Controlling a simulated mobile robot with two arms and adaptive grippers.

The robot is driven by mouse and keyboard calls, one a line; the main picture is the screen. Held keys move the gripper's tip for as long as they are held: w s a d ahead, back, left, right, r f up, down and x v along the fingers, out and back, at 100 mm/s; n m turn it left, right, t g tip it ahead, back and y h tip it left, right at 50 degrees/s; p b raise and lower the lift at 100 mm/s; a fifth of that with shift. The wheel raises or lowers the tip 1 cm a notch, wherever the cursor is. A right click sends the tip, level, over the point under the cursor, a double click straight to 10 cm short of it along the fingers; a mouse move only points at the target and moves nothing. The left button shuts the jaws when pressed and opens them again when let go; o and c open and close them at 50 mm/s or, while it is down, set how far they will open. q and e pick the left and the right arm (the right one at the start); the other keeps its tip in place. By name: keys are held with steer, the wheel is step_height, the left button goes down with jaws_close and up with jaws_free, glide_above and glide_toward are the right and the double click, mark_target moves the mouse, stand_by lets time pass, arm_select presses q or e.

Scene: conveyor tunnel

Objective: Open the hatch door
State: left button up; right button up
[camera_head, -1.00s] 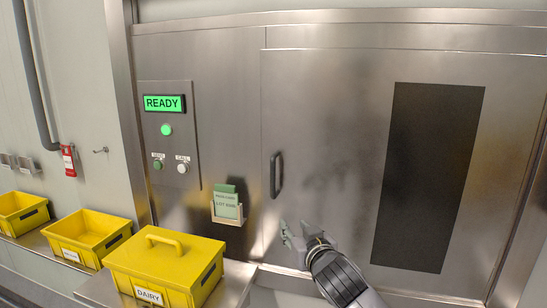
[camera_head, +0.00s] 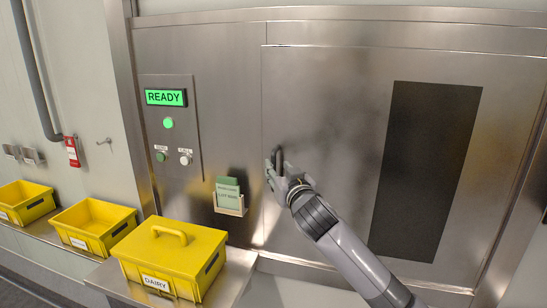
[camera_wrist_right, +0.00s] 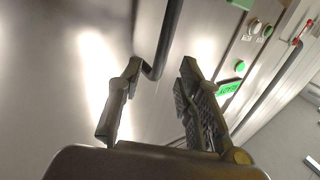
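The hatch door (camera_head: 335,130) is a large steel panel with a dark window (camera_head: 427,165); it looks closed. Its black vertical handle (camera_head: 279,160) is near the door's left edge. My right gripper (camera_head: 272,174) is at the handle's lower part in the head view and partly covers it. In the right wrist view, the fingers of my right gripper (camera_wrist_right: 158,88) are spread apart, and the handle (camera_wrist_right: 168,40) reaches down between the fingertips. Whether a finger touches it I cannot tell. My left gripper is not in view.
A control panel (camera_head: 152,125) with a green READY display (camera_head: 166,97) and buttons is left of the door. A card holder (camera_head: 229,205) is below it. A closed yellow DAIRY box (camera_head: 140,264) and open yellow crates (camera_head: 72,222) stand at lower left.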

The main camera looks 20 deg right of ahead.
mark_target(274, 163)
steer(key=shift+w+p, duration=0.65)
steer(key=shift+w, duration=2.05)
steer(key=shift+c, duration=0.4)
jaws_close()
